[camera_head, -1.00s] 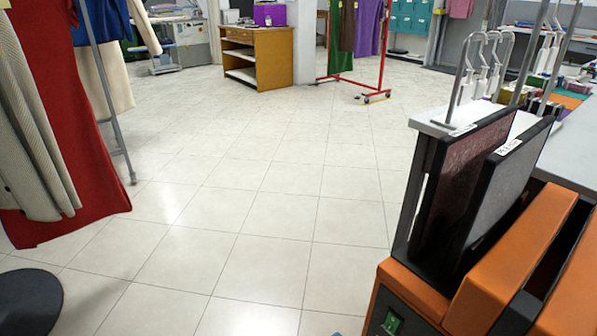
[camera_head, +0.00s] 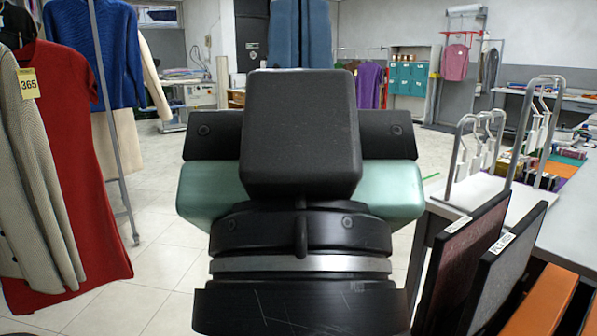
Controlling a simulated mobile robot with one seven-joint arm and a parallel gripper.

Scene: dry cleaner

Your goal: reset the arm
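My arm's end stands large and upright in the middle of the head view. It shows black rings, a grey band, pale green side parts and a black block on top. My gripper (camera_head: 300,135) belongs to this end, but I cannot make out its fingertips or any gap between them. I see nothing that is clearly held. Blue upright strips (camera_head: 300,33) show just above the black block. I cannot tell whether they hang behind or belong to something nearer.
A red dress (camera_head: 75,165), a beige cardigan (camera_head: 30,170) and a blue sweater (camera_head: 95,50) hang at left. Dark upright panels (camera_head: 500,265) and a counter (camera_head: 575,225) with metal hanger stands are close at right. Open tiled floor (camera_head: 160,250) shows left of my arm.

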